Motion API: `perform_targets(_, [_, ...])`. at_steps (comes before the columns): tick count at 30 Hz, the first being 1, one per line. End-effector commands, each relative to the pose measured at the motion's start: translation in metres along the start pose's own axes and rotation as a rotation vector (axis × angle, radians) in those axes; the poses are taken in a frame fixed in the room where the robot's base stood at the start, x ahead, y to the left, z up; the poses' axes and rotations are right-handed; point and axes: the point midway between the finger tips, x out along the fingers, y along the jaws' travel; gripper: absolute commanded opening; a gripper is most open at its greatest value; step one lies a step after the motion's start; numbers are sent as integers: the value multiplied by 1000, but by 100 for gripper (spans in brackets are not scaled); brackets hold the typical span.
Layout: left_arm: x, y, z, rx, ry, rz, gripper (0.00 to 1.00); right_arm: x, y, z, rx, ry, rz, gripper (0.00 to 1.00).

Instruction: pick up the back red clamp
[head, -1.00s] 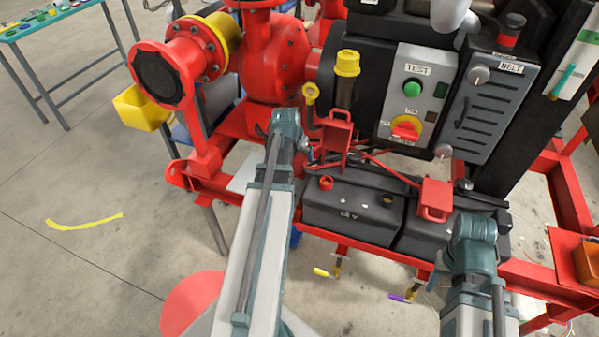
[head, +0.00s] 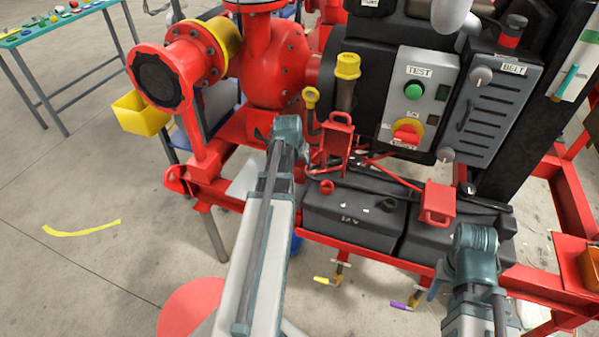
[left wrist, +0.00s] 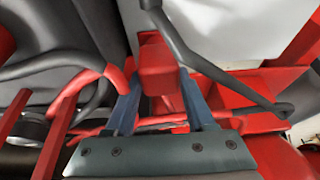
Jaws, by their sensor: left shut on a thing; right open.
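The back red clamp (head: 335,143) shows in the head view as a red boxy piece with a loop handle on top, standing above the left part of the black battery (head: 350,218). In the left wrist view, the two blue-grey fingers of my left gripper (left wrist: 160,80) are shut on the clamp's red block (left wrist: 157,62), one on each side. In the head view my left arm hides most of this gripper. A second red clamp (head: 437,204) sits further right on the battery top. My right wrist shows at the lower right; its fingers are hidden.
Red and black cables run around the clamps. The control box (head: 414,100) with green and red buttons stands right behind. A red pump (head: 275,70) and yellow-capped pipe (head: 347,68) are close to my left gripper. Red frame rails (head: 370,258) run in front of the battery.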

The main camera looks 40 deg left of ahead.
Motion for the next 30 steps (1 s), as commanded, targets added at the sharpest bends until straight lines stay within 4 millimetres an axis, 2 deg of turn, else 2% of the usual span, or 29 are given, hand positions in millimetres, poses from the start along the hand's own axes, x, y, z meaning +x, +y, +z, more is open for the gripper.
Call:
perform_targets(8, [0,0,0,0,0,0,0,0,0,0,0,0,0,50])
perform_targets(14, [-8,0,-3,0,0,0,0,-9,1,0,0,0,0,50])
perform_targets(20, [-28,0,-12,0,0,0,0,-30,3,2,0,0,0,50])
perform_targets(30, [-77,0,-32,0,0,0,0,-83,8,5,1,0,0,50])
